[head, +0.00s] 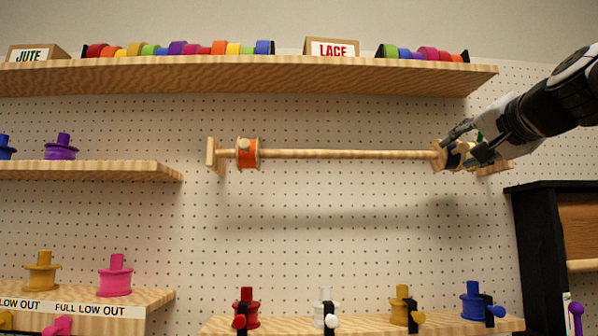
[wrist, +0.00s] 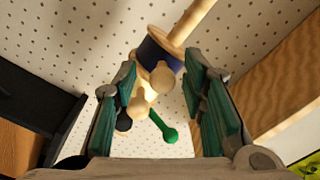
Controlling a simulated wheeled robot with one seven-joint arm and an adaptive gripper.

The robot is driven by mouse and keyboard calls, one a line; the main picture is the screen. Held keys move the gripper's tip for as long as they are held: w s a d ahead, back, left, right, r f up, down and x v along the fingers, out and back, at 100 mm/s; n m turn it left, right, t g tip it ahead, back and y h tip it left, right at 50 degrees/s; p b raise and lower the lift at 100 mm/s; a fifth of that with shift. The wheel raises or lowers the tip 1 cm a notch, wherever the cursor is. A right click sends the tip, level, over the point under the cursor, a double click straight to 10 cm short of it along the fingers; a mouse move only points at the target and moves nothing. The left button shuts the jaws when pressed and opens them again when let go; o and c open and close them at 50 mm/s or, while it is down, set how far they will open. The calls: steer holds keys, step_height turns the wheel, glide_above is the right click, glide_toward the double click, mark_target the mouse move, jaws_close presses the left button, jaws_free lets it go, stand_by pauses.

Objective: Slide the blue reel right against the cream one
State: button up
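A wooden rod (head: 340,154) runs across the pegboard. The blue reel (head: 453,157) sits near its right end, dark blue between pale wooden flanges, and is partly covered by my gripper (head: 467,148). In the wrist view the blue reel (wrist: 156,58) and its wooden knob lie between the tips of my gripper (wrist: 162,70). The green-padded fingers stand apart on either side; contact with the reel cannot be told. A pale knobbed piece (wrist: 145,92) shows just beyond the blue reel; whether it is the cream reel I cannot tell. An orange reel (head: 249,154) is near the rod's left end.
A long shelf (head: 230,76) with boxes and coloured rolls is above the rod. A lower shelf (head: 370,325) holds red, white, yellow and blue spools. A black-framed cabinet (head: 540,240) stands at right. The rod between the orange and blue reels is clear.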

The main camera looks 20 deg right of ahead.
steer(key=v, duration=1.2)
stand_by(0.4)
steer(key=w+a+f+n+g+y+p, duration=0.2)
steer(key=a+f+n+g+y, duration=0.1)
steer(key=a+f, duration=0.5)
steer(key=w+a+f+n+g+y+p, duration=0.2)
steer(key=a+f+n+g, duration=0.15)
steer(key=a+f, duration=0.45)
steer(key=s+a+f+n+g+p, duration=0.1)
steer(key=s+a+f+n+g, duration=0.1)
steer(key=s+f, duration=0.2)
steer(key=s+a+f+n+g+p, duration=0.1)
steer(key=s+a+f+n+g, duration=0.1)
steer(key=f, duration=0.9)
steer(key=s+a+f+n+g+p, duration=0.1)
steer(key=s+a+f+n+g, duration=0.1)
steer(key=s+f, duration=0.5)
steer(key=shift+a+f+n+g+p, duration=0.35)
steer(key=shift+a+f+n, duration=0.3)
steer(key=shift+n, duration=0.1)
